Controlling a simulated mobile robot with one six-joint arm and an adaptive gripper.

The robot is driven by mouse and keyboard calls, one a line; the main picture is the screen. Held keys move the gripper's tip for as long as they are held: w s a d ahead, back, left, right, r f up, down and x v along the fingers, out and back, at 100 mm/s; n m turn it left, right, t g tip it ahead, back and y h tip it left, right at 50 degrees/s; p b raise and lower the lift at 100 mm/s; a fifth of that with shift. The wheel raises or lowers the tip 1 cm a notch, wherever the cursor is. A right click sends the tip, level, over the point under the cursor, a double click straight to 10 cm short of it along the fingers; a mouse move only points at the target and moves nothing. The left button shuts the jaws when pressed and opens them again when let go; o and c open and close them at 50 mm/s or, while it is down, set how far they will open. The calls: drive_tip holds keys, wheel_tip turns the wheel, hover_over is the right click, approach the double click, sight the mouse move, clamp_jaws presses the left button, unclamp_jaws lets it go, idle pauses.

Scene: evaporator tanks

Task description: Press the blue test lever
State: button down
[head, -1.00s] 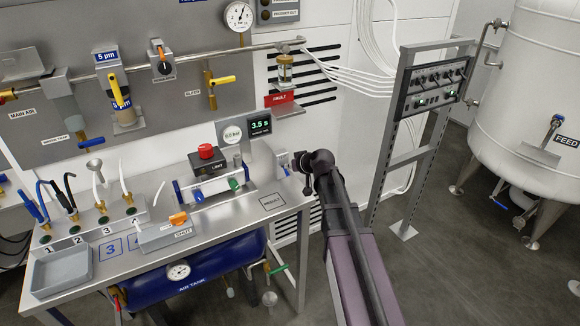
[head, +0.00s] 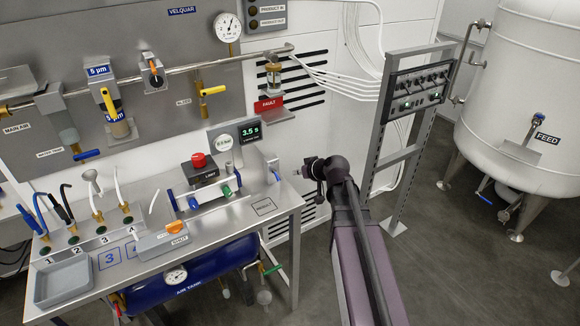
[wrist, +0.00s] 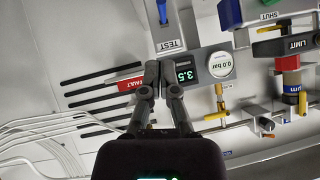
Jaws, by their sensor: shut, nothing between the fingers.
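The blue test lever (wrist: 162,11) shows at the top of the wrist view, above a TEST label (wrist: 170,45). In the head view, a small blue piece (head: 276,175) at the right end of the bench device appears to be the same lever. My gripper (wrist: 159,64) is shut and empty, its fingertips below the label in the wrist view and apart from the lever. In the head view my gripper (head: 299,172) is right of the lever, by the bench's right edge. Its fingertips are small there.
The steel bench (head: 215,230) carries a red-topped LIMIT unit (head: 200,168), a 3.5 s display (head: 249,133) and a grey tray (head: 62,282). A grey rack (head: 410,110) stands right of my arm. Open floor (head: 470,270) lies to the right.

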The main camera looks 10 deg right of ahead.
drive_tip(key=shift+s+d+r, duration=0.2)
drive_tip(key=shift+s+d, duration=0.05)
drive_tip(key=shift+s, duration=0.25)
drive_tip(key=shift+s+d+r, duration=0.15)
drive_tip(key=shift+s+d, duration=0.1)
drive_tip(key=shift+s, duration=0.25)
drive_tip(key=shift+a, duration=0.1)
drive_tip(key=s+a+f+m+g+h, duration=0.1)
drive_tip(key=s+f+g, duration=0.3)
drive_tip(key=s, duration=0.5)
drive_tip(key=s+a+f+m+g+h, duration=0.1)
drive_tip(key=s+a+f+g+h, duration=0.3)
drive_tip(key=s, duration=0.5)
drive_tip(key=shift+m+g, duration=0.4)
drive_tip(key=shift+g, duration=0.5)
idle(0.8)
drive_tip(key=c, duration=0.6)
unclamp_jaws()
